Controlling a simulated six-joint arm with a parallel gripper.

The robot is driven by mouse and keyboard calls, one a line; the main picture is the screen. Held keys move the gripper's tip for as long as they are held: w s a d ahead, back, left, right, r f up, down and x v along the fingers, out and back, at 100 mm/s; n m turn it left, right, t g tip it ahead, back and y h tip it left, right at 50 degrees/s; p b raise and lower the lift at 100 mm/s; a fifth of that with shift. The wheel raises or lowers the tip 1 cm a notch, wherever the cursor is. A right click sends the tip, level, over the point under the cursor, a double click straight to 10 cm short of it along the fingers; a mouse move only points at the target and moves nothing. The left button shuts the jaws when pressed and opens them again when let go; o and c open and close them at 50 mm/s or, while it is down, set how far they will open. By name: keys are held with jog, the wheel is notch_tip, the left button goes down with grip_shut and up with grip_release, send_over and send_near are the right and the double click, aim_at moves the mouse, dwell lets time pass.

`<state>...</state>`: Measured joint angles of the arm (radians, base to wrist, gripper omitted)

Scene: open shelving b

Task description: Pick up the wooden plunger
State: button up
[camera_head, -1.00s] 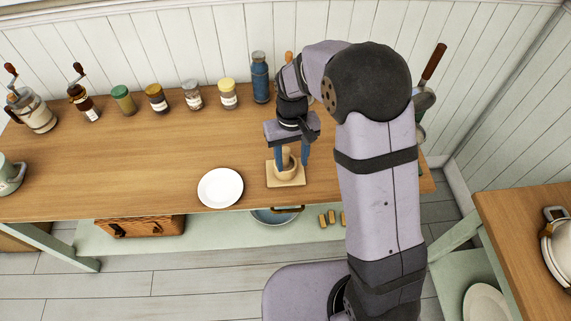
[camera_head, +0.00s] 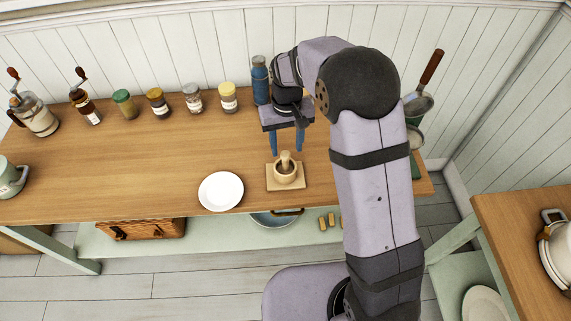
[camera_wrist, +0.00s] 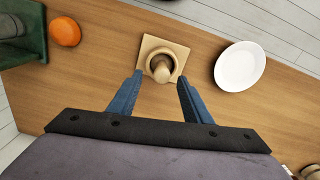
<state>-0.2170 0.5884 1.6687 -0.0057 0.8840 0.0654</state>
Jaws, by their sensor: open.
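The wooden plunger (camera_head: 286,159) stands in a small wooden mortar (camera_head: 286,176), its knobbed top pointing up and a little tilted. The mortar sits on a square wooden board (camera_head: 271,185) near the front edge of the counter. In the wrist view the plunger (camera_wrist: 161,72) shows end-on inside the mortar, ahead of my fingertips. My gripper (camera_head: 287,150) points down with its two blue fingers apart and nothing between them. It is behind and above the mortar, not touching it. The plunger's lower end is hidden in the mortar.
A white plate (camera_head: 221,190) lies left of the board. Several jars and a blue bottle (camera_head: 260,80) line the back wall. An orange fruit (camera_wrist: 65,31) and a green box (camera_wrist: 24,45) show in the wrist view. Counter left of the gripper is clear.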

aim_at(286, 154)
jog(key=shift+a+f+p, duration=0.15)
jog(key=shift+f+p, duration=0.95)
jog(key=shift+f, duration=1.35)
grip_shut()
